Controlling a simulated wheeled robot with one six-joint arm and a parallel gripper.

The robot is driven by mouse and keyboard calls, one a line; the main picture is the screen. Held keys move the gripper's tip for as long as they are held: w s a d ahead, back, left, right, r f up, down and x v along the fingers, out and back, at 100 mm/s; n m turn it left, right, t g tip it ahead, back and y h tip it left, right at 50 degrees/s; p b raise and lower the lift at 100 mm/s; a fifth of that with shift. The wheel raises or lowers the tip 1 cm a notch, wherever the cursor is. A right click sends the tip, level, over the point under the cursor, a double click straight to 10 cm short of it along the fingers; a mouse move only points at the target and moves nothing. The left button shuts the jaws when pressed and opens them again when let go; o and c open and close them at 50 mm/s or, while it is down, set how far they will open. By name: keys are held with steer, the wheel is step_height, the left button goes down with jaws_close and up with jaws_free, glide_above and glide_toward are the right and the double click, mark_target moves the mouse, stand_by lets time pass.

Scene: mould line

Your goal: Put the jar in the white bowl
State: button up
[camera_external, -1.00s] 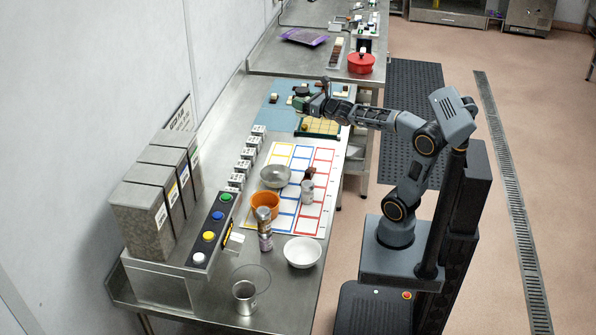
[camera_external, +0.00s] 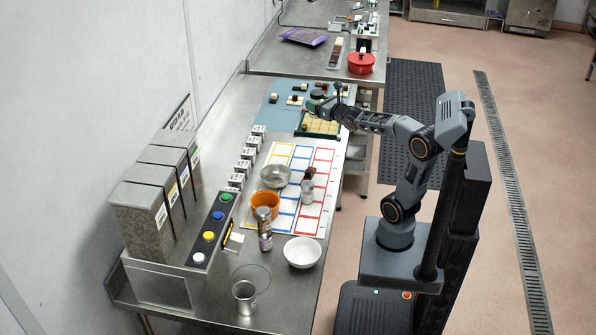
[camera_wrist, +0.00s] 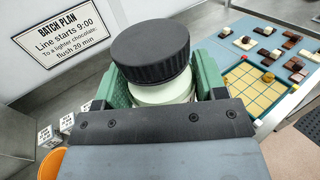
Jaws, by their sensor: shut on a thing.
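The jar (camera_wrist: 150,55) has a wide black ribbed lid and a pale body. My gripper (camera_wrist: 155,88) is shut on it, with green finger pads on both sides of the body below the lid. The jar's lower part is hidden by the gripper. In the external view my gripper (camera_external: 322,101) is high over the far part of the bench, near the green-edged board, with the small dark jar at its tip. The white bowl (camera_external: 302,253) stands empty on the bench's near right part, well away from my gripper. It is not in the wrist view.
An orange bowl (camera_external: 265,205), a metal bowl (camera_external: 275,176), shakers (camera_external: 264,228) and a small jar-like container (camera_external: 307,192) stand between my gripper and the white bowl. A metal cup (camera_external: 244,297) is at the near end. Dispensers (camera_external: 150,205) line the left wall.

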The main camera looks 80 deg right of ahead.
steer(key=w+a+f+n+y+b, duration=0.2)
steer(key=w+a+n+y, duration=0.3)
steer(key=a, duration=0.6)
steer(key=w+a+f+n+t+y+b, duration=0.1)
steer(key=a+f+n+y+b, duration=0.15)
steer(key=a+y, duration=0.55)
steer(key=w+a+f+n+y+b, duration=0.1)
steer(key=w+a+f+n+y, duration=0.2)
steer(key=a, duration=1)
steer(key=s+a+f+n+g+y+b, duration=0.1)
steer(key=s+a+f+n+g+y, duration=0.1)
steer(key=s+a+n+g+y, duration=0.5)
steer(key=s+a+f+n+g+y+b, duration=0.1)
steer(key=s+a+n+g+y, duration=0.4)
steer(key=a, duration=0.4)
step_height(320, 180, down, 8)
steer(key=g, duration=0.1)
steer(key=shift+s+a+h, duration=0.25)
steer(key=shift+s+h, duration=0.05)
steer(key=shift+s, duration=0.15)
steer(key=shift+f+b, duration=0.55)
steer(key=shift+b, duration=0.75)
